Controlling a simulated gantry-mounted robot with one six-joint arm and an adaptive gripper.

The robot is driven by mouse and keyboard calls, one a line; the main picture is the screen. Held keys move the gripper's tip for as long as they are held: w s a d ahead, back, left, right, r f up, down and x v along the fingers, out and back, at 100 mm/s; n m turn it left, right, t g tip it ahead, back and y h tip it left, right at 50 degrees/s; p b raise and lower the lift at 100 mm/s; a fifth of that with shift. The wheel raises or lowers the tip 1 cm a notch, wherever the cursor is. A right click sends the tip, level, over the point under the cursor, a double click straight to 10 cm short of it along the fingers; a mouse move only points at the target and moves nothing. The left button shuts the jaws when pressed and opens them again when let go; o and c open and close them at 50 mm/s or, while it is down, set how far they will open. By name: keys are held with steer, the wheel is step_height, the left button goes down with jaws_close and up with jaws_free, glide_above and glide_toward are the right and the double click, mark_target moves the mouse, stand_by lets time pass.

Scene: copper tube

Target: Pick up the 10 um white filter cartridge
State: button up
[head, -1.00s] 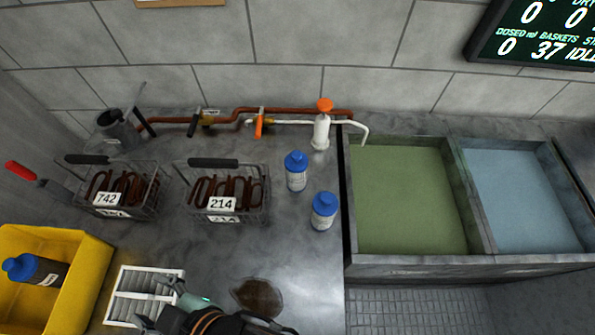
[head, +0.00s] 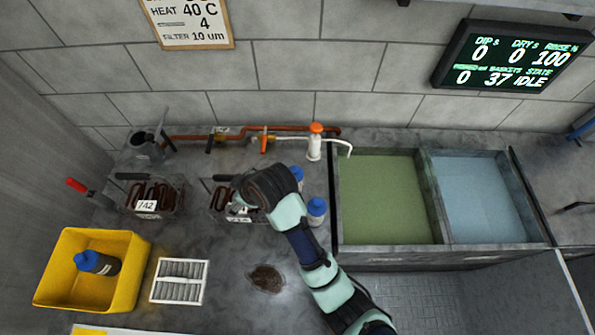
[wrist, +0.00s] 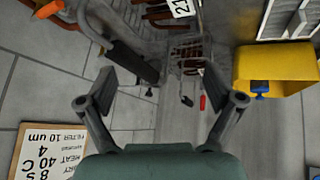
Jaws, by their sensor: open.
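A white-framed panel with grey pleats (head: 179,281), which looks like the filter cartridge, lies flat on the grey bench right of the yellow bin. No 10 um marking is readable on it. Part of it shows at the top right of the wrist view (wrist: 291,19). My gripper (wrist: 165,85) is open and empty in the wrist view. In the head view my gripper (head: 240,209) is over the right wire basket, well up and right of the panel. My arm hides part of that basket and a blue-capped bottle.
A yellow bin (head: 61,284) holds a dark blue-capped bottle (head: 98,263). Wire baskets of copper tubes, one tagged 742 (head: 146,205), stand behind. A blue-capped bottle (head: 316,211), an orange-topped white fitting (head: 314,146) and green (head: 390,195) and blue (head: 478,195) tanks are right. A brown puddle (head: 266,278) lies nearby.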

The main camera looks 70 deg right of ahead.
steer(key=g+y+p, duration=0.1)
steer(key=g+p, duration=0.1)
steer(key=p, duration=0.1)
glide_above(296, 170)
steer(key=w+a, duration=0.2)
steer(key=a, duration=0.1)
steer(key=s+d+f, duration=0.3)
steer(key=s, duration=0.2)
steer(key=shift+y, duration=0.4)
steer(key=b+x, duration=0.1)
steer(key=x, duration=0.2)
steer(key=b+x, duration=0.1)
steer(key=x, duration=0.3)
steer(key=shift+w+f, duration=0.2)
steer(key=shift+w, duration=0.15)
steer(key=shift+d, duration=0.1)
